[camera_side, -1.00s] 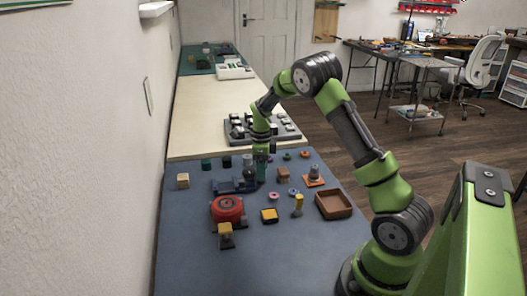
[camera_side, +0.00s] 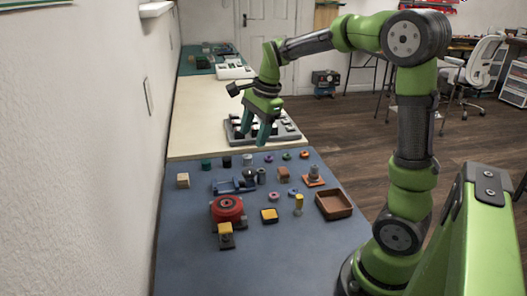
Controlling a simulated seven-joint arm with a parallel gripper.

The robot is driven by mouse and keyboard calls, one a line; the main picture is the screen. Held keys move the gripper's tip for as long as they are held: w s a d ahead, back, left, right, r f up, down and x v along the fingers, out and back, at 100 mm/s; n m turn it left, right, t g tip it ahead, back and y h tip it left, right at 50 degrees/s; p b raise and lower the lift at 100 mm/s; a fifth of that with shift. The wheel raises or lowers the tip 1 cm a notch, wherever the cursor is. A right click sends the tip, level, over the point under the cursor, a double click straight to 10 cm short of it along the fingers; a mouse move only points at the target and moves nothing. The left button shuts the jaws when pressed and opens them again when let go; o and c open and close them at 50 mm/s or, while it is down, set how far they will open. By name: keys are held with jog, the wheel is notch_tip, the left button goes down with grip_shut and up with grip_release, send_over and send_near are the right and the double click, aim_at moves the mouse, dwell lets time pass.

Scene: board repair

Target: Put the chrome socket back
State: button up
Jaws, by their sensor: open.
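My gripper (camera_side: 256,140) is open and empty, raised above the back edge of the blue mat with its fingers pointing down. Below it, small grey metallic cylinders stand on the mat: one at the back (camera_side: 247,160) and one beside the blue holder (camera_side: 261,176). I cannot tell for certain which is the chrome socket. The blue holder (camera_side: 224,187) lies at the left middle, with a dark rounded part at its right end. A grey metallic piece (camera_side: 314,171) stands on an orange base at the right.
A red round device (camera_side: 227,209), a brown tray (camera_side: 334,205), a yellow-topped block (camera_side: 269,215), a yellow peg (camera_side: 298,204) and wooden blocks share the mat. A grey rack (camera_side: 288,132) stands behind on the cream table. The mat's front is clear.

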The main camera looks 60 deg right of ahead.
jog(key=s+a+r+n+t+y, duration=0.1)
jog(key=s+a+n+t, duration=0.3)
jog(key=s+a+n, duration=1)
jog(key=s+r+n, duration=0.1)
jog(key=n, duration=0.2)
